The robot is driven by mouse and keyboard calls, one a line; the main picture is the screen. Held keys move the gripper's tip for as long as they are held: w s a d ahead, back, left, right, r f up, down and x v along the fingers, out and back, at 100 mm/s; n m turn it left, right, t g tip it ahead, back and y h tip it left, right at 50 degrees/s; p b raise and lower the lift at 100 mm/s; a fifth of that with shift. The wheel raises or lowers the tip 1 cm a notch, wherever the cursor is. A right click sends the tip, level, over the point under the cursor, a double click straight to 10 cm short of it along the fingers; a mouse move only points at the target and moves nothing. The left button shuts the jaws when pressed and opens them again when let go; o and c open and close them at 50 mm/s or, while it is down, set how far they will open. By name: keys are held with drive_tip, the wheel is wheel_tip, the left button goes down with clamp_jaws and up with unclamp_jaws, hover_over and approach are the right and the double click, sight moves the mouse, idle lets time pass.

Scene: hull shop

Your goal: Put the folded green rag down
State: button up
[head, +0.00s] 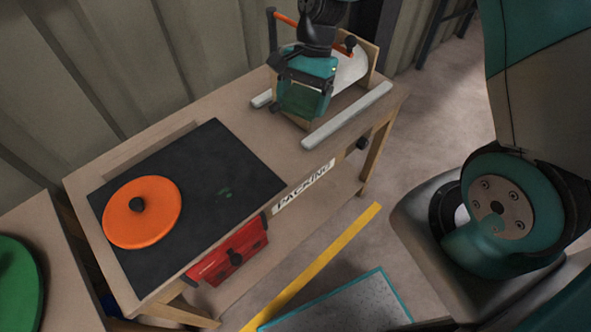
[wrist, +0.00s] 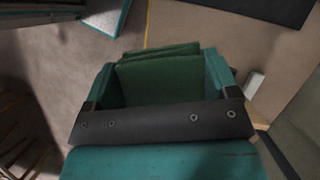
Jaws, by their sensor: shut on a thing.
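The folded green rag (wrist: 158,80) is held between the two teal fingers of my gripper (wrist: 160,72) in the wrist view. Its folded layers stick out past the fingertips. In the head view my gripper (head: 305,92) is at the far right part of the packing bench (head: 235,95), in front of a white roll. The dark green rag (head: 300,104) shows there at the fingers. I cannot tell whether the rag touches the bench. A black mat (head: 225,165) lies on the bench's left part.
An orange disc (head: 155,225) with a dark knob lies on the mat. A white roll (head: 352,68) in a wooden stand and pale rails (head: 347,115) flank my gripper. A red box (head: 230,255) is below the bench top. The mat's right part is clear.

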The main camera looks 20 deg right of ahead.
wheel_tip(320, 180, up, 2)
drive_tip(key=a+m+t+b, duration=0.1)
drive_tip(key=a+m, duration=0.2)
drive_tip(key=b, duration=0.2)
approach(289, 168)
drive_tip(key=shift+m+y, duration=0.3)
drive_tip(key=shift+m, duration=0.1)
drive_tip(key=x, duration=0.6)
drive_tip(key=shift+s+d+f, duration=0.15)
drive_tip(key=shift+f, duration=0.25)
drive_tip(key=o, duration=0.9)
drive_tip(key=shift+f, duration=0.15)
drive_tip(key=shift+c, duration=0.2)
